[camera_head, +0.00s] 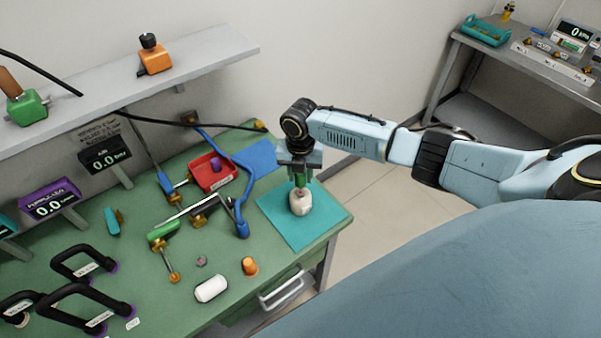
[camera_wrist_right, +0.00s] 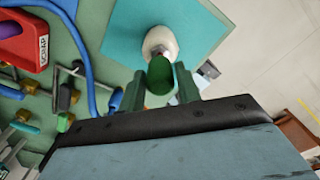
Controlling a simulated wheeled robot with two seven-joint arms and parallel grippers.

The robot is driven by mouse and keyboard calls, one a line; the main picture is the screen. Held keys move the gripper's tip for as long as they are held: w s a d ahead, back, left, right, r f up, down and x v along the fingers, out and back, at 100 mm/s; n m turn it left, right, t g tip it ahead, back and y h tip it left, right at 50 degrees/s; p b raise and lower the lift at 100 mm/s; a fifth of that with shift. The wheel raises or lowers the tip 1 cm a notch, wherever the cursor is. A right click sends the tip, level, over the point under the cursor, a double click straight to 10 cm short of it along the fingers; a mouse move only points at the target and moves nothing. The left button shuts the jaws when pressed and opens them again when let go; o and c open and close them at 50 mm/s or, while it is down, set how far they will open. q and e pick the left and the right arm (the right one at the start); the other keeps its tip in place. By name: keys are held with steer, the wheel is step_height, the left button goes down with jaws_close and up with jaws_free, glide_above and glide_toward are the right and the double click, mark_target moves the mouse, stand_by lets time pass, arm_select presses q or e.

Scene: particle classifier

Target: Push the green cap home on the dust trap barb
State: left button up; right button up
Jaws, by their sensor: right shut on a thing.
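My right gripper (camera_head: 300,182) points down over the teal mat and is shut on the green cap. In the right wrist view the green cap (camera_wrist_right: 160,76) sits between the two green fingers of the gripper (camera_wrist_right: 161,88). The cream, rounded dust trap (camera_head: 301,205) stands on the mat directly below the gripper; it also shows in the wrist view (camera_wrist_right: 160,41), just beyond the cap. The cap overlaps part of the trap there, and I cannot tell whether it touches the barb. A small grey and reddish fitting shows beside the trap. My left gripper is not in view.
The teal mat (camera_head: 327,217) lies at the right end of the green bench. A red bin (camera_head: 211,181), blue tubing (camera_head: 240,207) and brass-ended parts lie to the left. A white cylinder (camera_head: 211,289) and an orange cap (camera_head: 249,266) lie nearer. The mat around the trap is clear.

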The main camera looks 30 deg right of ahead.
mark_target(301, 182)
steer(key=shift+f+b, duration=1.2)
steer(key=shift+f, duration=0.55)
steer(key=o, duration=1.1)
steer(key=shift+c, duration=0.2)
steer(key=shift+r, duration=0.1)
step_height(301, 182, up, 13)
steer(key=shift+r, duration=0.15)
